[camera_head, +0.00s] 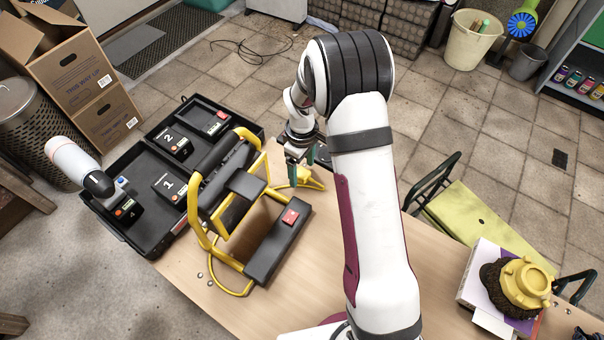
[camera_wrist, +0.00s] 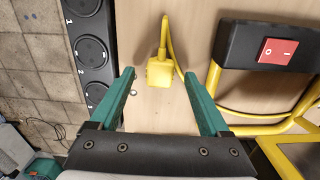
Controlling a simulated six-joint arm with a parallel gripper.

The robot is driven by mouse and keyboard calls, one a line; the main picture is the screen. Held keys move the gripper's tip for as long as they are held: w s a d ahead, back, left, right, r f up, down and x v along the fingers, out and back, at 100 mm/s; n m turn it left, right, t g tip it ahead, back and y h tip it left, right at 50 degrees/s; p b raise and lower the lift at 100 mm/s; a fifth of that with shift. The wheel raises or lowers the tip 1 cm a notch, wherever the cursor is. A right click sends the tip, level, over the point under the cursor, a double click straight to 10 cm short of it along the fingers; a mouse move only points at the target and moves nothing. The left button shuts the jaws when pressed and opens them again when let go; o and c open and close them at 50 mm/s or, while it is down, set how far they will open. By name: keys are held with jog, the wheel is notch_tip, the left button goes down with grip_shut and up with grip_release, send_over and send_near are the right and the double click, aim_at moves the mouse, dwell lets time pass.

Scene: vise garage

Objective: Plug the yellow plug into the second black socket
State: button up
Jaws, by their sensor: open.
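The yellow plug (camera_wrist: 160,70) lies on the wooden table with its yellow cord running up behind it in the wrist view. My gripper (camera_wrist: 159,75) is open, with one green finger on each side of the plug in the picture; I cannot tell how far above it they are. In the head view my gripper (camera_head: 303,158) hangs over yellow cord (camera_head: 305,184). A black strip with three round sockets lies left of the fingers in the wrist view. The second black socket (camera_wrist: 91,51) is the middle one and looks empty.
A yellow-framed work lamp (camera_head: 212,240) with a red switch (camera_wrist: 277,51) stands right of the plug in the wrist view. A black tray (camera_head: 150,232) holds battery chargers. A yellow brush-like object (camera_head: 525,283) rests on books at the right.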

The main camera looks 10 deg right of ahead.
jog(key=shift+f, duration=0.4)
grip_shut()
jog(key=shift+r, duration=0.1)
